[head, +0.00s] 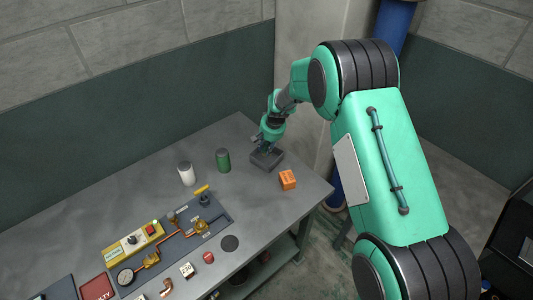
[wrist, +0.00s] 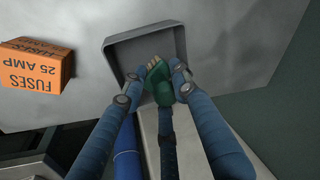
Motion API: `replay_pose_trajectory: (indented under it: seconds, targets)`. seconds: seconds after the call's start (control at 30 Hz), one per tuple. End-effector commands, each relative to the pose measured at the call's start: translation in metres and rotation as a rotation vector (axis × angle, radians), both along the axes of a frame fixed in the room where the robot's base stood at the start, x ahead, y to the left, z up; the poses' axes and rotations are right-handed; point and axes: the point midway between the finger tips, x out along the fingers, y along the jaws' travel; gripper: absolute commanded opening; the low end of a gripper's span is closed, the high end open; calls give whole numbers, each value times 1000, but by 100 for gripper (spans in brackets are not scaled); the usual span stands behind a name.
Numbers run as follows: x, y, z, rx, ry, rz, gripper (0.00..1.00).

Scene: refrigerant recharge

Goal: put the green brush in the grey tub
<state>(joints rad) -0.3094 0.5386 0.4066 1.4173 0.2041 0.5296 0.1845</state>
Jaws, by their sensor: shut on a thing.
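My gripper (wrist: 154,88) is shut on the green brush (wrist: 158,86), which shows between the fingers in the wrist view. The brush's lower end overlaps the inside of the grey tub (wrist: 116,49). I cannot tell whether it touches the tub's floor. In the head view, my gripper (head: 261,139) is right above the grey tub (head: 267,162) near the table's far right edge. The brush is too small to make out there.
An orange fuse box (head: 288,180) stands close to the tub; it also shows in the wrist view (wrist: 36,66). A green can (head: 223,160) and a white can (head: 186,174) stand to the left. A panel with pipes and valves (head: 180,245) lies at the front left.

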Motion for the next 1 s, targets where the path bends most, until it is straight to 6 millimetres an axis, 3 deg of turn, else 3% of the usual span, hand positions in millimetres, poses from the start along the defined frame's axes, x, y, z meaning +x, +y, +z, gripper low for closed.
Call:
replay_pose_trajectory:
  seconds: [0.3,0.77,0.8,0.87,1.0]
  targets:
    - [0,0,-32,-1,1,0,0]
    - [0,0,-37,0,1,0,0]
    - [0,0,-37,0,1,0,34]
    - [0,0,-37,0,1,0,46]
    - [0,0,-36,0,1,0,48]
